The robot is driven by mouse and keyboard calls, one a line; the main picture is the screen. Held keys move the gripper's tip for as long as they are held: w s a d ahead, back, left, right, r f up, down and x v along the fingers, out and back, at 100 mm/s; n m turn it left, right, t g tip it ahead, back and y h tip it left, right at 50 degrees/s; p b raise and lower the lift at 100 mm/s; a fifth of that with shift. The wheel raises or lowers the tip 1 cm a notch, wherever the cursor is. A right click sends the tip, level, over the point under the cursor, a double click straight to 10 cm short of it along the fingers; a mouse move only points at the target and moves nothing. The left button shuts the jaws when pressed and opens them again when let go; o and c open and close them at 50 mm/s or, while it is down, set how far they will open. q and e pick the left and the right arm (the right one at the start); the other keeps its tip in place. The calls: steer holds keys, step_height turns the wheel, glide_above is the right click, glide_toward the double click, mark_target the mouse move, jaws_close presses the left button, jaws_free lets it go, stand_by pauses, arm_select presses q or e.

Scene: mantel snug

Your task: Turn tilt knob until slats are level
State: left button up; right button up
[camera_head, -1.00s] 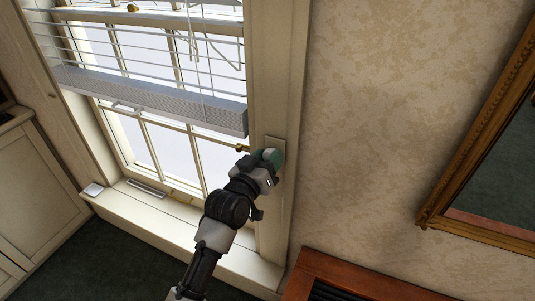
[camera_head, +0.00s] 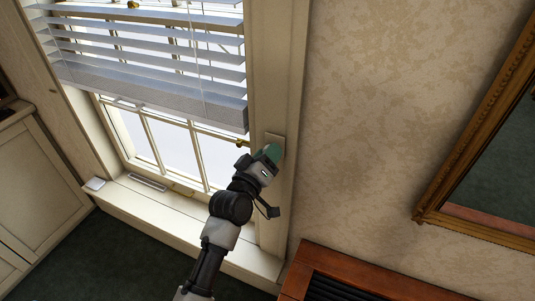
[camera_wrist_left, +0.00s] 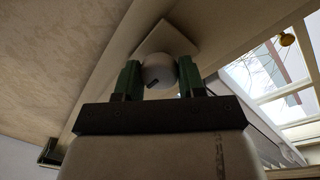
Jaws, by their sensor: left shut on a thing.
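The tilt knob (camera_wrist_left: 158,71) is a round pale knob with a dark mark, on a pale square plate (camera_wrist_left: 171,38) on the window frame; the plate also shows in the head view (camera_head: 277,139). My left gripper (camera_wrist_left: 160,75) is shut on the knob, one green finger on each side. In the head view my left gripper (camera_head: 271,154) hides the knob. The blind's slats (camera_head: 150,62) show as broad, tilted bands with gaps between them. My right gripper is not in view.
The blind's thick bottom rail (camera_head: 150,106) hangs left of my gripper, above the window sill (camera_head: 190,222). A gilt-framed mirror (camera_head: 470,228) is on the right wall. A wooden cabinet with a dark grille (camera_head: 340,275) stands below.

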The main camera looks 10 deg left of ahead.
arm_select(q)
steer(key=shift+r, duration=0.1)
steer(key=o, duration=0.9)
steer(key=b+v, duration=0.3)
steer(key=v, duration=0.7)
steer(key=shift+s, duration=0.35)
steer(key=shift+a, duration=0.1)
